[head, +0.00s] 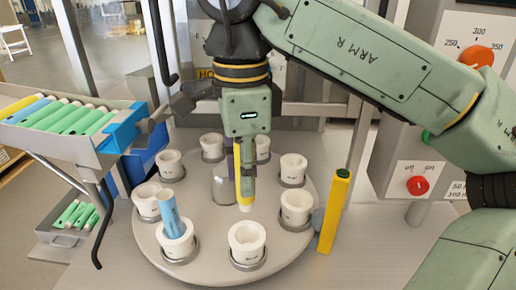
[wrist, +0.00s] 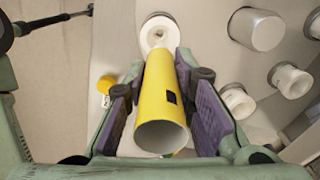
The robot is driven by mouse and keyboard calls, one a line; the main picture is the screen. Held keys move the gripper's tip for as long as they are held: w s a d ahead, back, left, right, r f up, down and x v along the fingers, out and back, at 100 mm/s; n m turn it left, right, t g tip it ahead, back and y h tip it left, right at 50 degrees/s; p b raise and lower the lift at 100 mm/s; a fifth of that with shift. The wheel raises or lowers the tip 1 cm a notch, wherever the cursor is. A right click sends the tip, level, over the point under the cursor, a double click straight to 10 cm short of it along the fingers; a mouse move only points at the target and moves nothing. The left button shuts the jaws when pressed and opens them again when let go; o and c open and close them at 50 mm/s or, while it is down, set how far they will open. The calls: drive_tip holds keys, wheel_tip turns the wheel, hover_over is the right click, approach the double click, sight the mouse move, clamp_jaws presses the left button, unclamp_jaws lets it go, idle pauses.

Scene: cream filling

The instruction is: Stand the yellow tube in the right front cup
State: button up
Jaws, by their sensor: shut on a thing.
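The yellow tube (head: 237,165) is upright in my gripper (head: 248,180) in the head view, above the round turntable. In the wrist view the yellow tube (wrist: 165,95) lies between both pads of my gripper (wrist: 165,100), its near end open. Its pale lower end shows just above the rim of the front cup on the right (head: 247,245) in the picture, apart from it. That white cup looks empty. In the wrist view a white cup (wrist: 153,27) shows just beyond the tube's far end. The tube's exact height above the cup is unclear.
A blue tube (head: 169,212) leans in the front-left cup (head: 175,245). Several other white cups ring the turntable (head: 205,262), one at its right (head: 296,207). A yellow post (head: 335,212) stands close by its right edge. A rack of green tubes (head: 75,117) is at left.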

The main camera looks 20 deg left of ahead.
sight(245, 201)
drive_tip(key=shift+w+f, duration=0.1)
drive_tip(key=shift+w, duration=0.05)
drive_tip(key=shift+s+f+b, duration=0.2)
drive_tip(key=shift+f+b, duration=0.4)
drive_tip(key=shift+b, duration=0.05)
wheel_tip(245, 201, down, 4)
drive_tip(key=b, duration=0.3)
drive_tip(key=shift+f+b, duration=0.2)
drive_tip(key=shift+b, duration=0.2)
drive_tip(key=shift+f+b, duration=1.25)
drive_tip(key=shift+f, duration=0.85)
drive_tip(key=o, duration=0.8)
drive_tip(key=shift+o, duration=0.2)
